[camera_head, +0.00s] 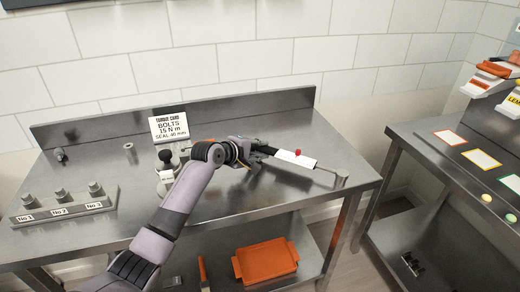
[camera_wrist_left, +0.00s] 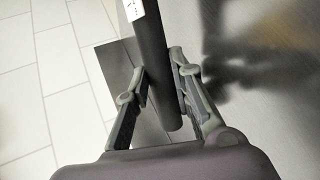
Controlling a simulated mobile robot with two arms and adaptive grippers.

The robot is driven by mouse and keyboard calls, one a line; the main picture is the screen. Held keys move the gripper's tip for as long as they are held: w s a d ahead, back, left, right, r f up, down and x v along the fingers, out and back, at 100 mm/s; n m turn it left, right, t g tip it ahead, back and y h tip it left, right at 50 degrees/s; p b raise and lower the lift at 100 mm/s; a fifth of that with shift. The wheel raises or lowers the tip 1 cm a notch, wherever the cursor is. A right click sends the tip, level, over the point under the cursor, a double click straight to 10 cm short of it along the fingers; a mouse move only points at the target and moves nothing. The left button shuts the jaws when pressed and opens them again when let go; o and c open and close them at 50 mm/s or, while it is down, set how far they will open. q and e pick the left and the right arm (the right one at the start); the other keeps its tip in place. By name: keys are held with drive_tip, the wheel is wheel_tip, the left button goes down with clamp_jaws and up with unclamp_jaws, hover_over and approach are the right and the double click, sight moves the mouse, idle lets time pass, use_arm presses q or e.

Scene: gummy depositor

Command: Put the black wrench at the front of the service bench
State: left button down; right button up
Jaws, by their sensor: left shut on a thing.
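The black wrench (camera_head: 296,158) has a dark handle, a white label, a small red knob and a metal shaft ending in a round head at the right. My left gripper (camera_head: 258,152) is shut on its dark handle. In the left wrist view the handle (camera_wrist_left: 157,80) runs between the two fingers of my left gripper (camera_wrist_left: 161,78), with part of the white label at the top. The wrench lies over the right half of the service bench (camera_head: 240,192); I cannot tell whether it touches the top. My right gripper is not in view.
A sign card (camera_head: 169,127) stands at the back of the bench. A numbered block with several bolts (camera_head: 65,208) sits at the left. An orange tray (camera_head: 265,261) is on the lower shelf. A second metal table (camera_head: 440,165) stands at the right. The front middle of the bench is clear.

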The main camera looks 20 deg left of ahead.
use_arm(q)
drive_tip(key=c, duration=1.4)
unclamp_jaws()
drive_tip(key=v, duration=1.2)
drive_tip(key=shift+s, duration=0.1)
